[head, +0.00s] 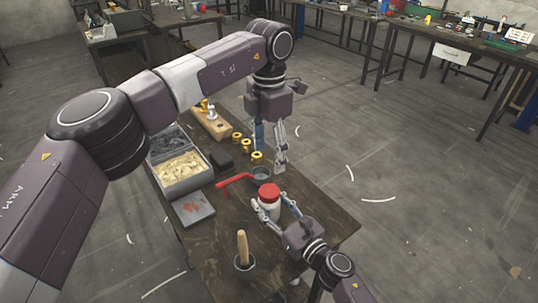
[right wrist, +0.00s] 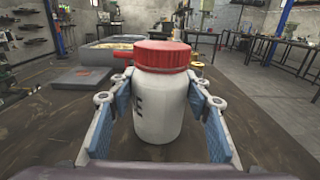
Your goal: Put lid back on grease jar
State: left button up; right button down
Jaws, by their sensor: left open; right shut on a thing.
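The white grease jar (head: 269,209) stands upright near the right edge of the dark workbench. The red lid (head: 270,191) rests on top of it and looks level in the right wrist view (right wrist: 162,54). My right gripper (right wrist: 159,108) is shut on the body of the white jar (right wrist: 158,109), one finger on each side, below the lid. In the head view my right gripper (head: 268,212) reaches the jar from the lower right. My left gripper (head: 270,152) is open and empty, pointing down, above and beyond the jar, apart from the lid.
A red-handled tool (head: 234,181) with a dark round end lies just behind the jar. A wooden-handled item stands in a dark cup (head: 244,266) in front. A grey bin (head: 187,185) and flat box (head: 193,208) are left; several yellow rings (head: 247,146) lie behind.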

jog(key=c, duration=1)
grip_release()
jog(key=shift+o, duration=0.2)
jog(key=v, duration=1.2)
